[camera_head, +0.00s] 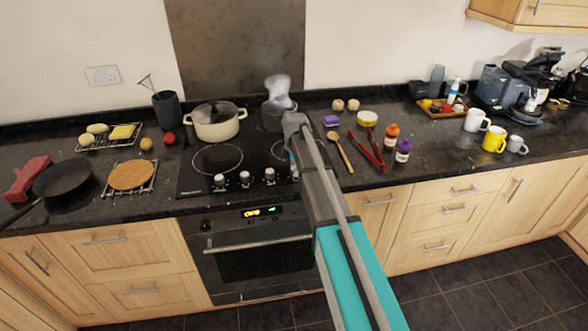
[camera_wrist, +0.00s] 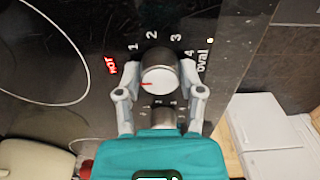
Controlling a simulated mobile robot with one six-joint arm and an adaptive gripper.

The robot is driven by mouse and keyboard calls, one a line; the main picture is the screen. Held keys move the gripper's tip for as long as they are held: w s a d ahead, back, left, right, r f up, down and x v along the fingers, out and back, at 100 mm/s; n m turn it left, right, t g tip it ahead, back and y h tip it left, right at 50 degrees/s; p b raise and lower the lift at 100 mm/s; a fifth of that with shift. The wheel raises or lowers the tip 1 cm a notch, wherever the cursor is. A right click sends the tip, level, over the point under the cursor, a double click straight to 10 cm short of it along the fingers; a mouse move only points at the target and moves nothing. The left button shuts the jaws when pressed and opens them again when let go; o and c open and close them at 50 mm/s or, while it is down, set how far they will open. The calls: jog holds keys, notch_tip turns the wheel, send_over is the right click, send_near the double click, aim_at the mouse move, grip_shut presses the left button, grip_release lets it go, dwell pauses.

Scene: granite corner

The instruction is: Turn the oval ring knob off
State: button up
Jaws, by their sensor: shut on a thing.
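The oval ring knob (camera_wrist: 158,72) is a round silver knob on the black hob (camera_wrist: 100,115), with numbers 1 to 4 and the word "oval" printed beside it. Its red mark points left in the wrist view. A red "HOT" sign (camera_wrist: 111,64) glows left of it. My gripper (camera_wrist: 158,84) has one finger on each side of the knob and is shut on it. In the head view, my gripper (camera_head: 292,158) is at the hob's front right and hides this knob. Several other silver knobs (camera_head: 244,177) stand to its left.
A wooden spoon (camera_head: 340,152) and red utensils (camera_head: 366,152) lie to the right. The oven (camera_head: 256,255) is below the hob.

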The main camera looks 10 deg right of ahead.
dwell(0.4)
jog(key=o, duration=1.2)
jog(key=shift+c, duration=0.2)
jog(key=shift+r, duration=0.15)
